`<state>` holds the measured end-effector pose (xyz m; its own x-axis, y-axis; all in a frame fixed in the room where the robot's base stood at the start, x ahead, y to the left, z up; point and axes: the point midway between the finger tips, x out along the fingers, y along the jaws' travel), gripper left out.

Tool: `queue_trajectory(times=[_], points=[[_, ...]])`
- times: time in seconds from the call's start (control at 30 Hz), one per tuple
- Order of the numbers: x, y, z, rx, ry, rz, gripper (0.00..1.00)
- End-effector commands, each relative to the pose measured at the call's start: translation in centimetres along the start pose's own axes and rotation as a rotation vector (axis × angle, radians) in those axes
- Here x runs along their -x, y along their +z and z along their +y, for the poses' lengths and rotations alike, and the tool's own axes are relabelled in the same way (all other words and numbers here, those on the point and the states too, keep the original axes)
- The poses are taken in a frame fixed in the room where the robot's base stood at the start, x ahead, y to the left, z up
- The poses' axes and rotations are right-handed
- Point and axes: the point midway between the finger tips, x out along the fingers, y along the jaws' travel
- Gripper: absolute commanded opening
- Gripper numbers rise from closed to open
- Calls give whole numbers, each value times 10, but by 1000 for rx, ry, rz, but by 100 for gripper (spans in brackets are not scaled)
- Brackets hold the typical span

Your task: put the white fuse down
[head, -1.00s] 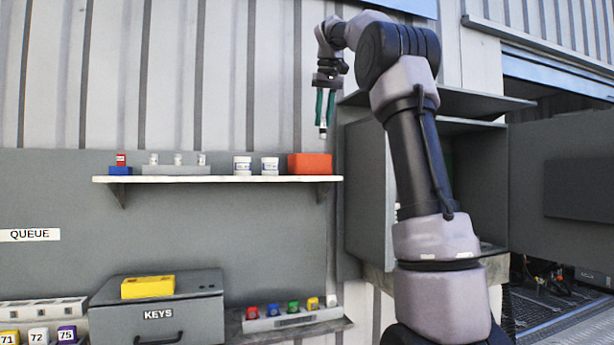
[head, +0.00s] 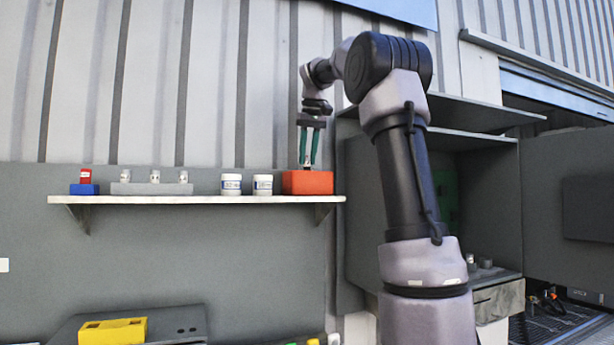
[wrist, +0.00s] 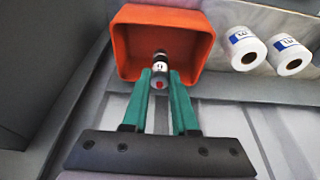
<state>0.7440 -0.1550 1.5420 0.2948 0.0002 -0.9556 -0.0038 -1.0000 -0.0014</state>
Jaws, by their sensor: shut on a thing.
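My gripper (head: 309,164) is shut on the white fuse and points down at the orange bin (head: 307,183) on the right end of the shelf. In the wrist view, the white fuse (wrist: 160,66) sits between the green fingertips of my gripper (wrist: 161,78). It has a pale band, a dark part and a red spot on its near end. The fuse lies over the mouth of the orange bin (wrist: 135,42). I cannot tell how deep it reaches or whether it touches the bin. In the head view the fuse is too small to make out clearly.
The shelf (head: 200,199) also holds two white jars (head: 231,184) left of the bin, a grey block with several small white fuses (head: 152,188) and a blue block with a red fuse (head: 84,188). An open grey cabinet (head: 365,210) stands to the right.

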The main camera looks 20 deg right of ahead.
Motion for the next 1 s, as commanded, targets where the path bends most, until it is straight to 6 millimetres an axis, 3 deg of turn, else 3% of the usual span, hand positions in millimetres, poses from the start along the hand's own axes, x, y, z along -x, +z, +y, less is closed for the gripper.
queue_trajectory(times=[0.4, 0.77, 0.8, 0.83, 0.87, 1.0], points=[[-44, 14, 0, 0, 0, 0, 0], [-48, 15, 0, 0, 0, 0, 0], [-48, 15, 0, 0, 1, 0, 38], [-48, 15, 0, 0, 0, 0, 49], [-48, 15, 0, 0, 1, 1, 56], [-48, 15, 0, 0, 1, 1, 56]])
